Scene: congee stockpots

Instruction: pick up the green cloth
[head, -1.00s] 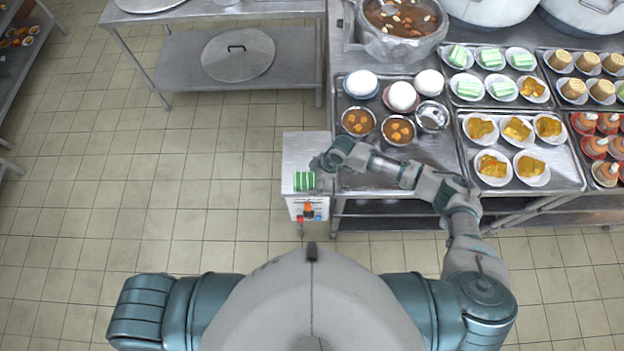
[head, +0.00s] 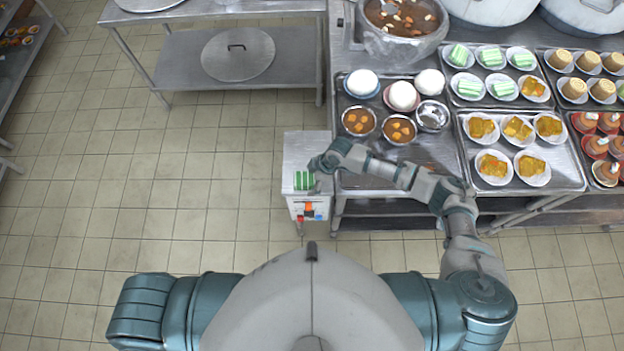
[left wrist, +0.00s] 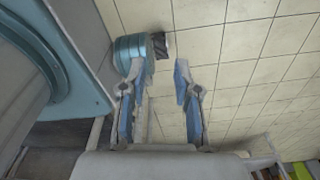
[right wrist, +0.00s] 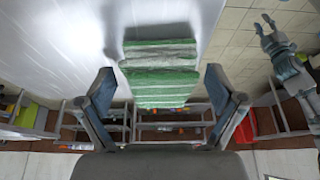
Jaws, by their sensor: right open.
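The green cloth (head: 304,180), with green and white stripes, lies folded near the front edge of a small metal stand (head: 305,145). It also shows in the right wrist view (right wrist: 160,58), between the two spread fingers. My right gripper (head: 318,184) is at the cloth's right side in the head view. Its jaws are open in the right wrist view (right wrist: 158,76), and I cannot tell whether a finger touches the cloth. My left gripper (left wrist: 161,72) is open and empty in the left wrist view, with floor tiles behind it. It is not visible in the head view.
Right of the stand, a steel counter holds a tray (head: 440,152) with bowls and white buns, and more trays of desserts. A big pot (head: 405,22) stands behind. A low table with a round lid (head: 238,55) is at the back left.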

